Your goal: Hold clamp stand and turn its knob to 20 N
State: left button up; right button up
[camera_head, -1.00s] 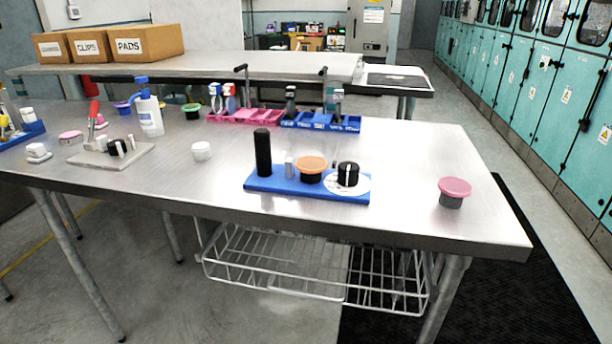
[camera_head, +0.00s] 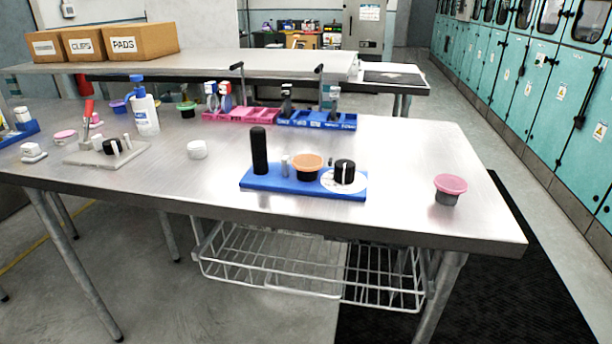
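The clamp stand appears to be the blue base (camera_head: 275,183) near the front edge of the metal table. It bears a tall black post (camera_head: 259,151) at its left end and a small grey pin beside it. An orange-topped black cup (camera_head: 307,167) sits in its middle. A black knob (camera_head: 344,172) with a white pointer line stands on a white dial at its right end. The dial's markings are too small to read. Neither of my grippers shows in the view, and nothing touches the stand.
A pink-topped grey cup (camera_head: 449,189) stands right of the stand. A white round container (camera_head: 197,150) and a grey plate with a red-handled clamp (camera_head: 98,155) are to the left. Pink (camera_head: 240,115) and blue (camera_head: 316,120) trays stand behind. The table between is clear.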

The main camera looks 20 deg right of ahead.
aim_at(344, 170)
jog(key=k, duration=0.5)
jog(key=u, duration=0.5)
jog(key=i, duration=0.65)
jog(key=z, duration=0.6)
jog(key=i, duration=0.75)
jog(key=z, duration=0.95)
jog(key=k, duration=0.45)
jog(key=i, duration=0.5)
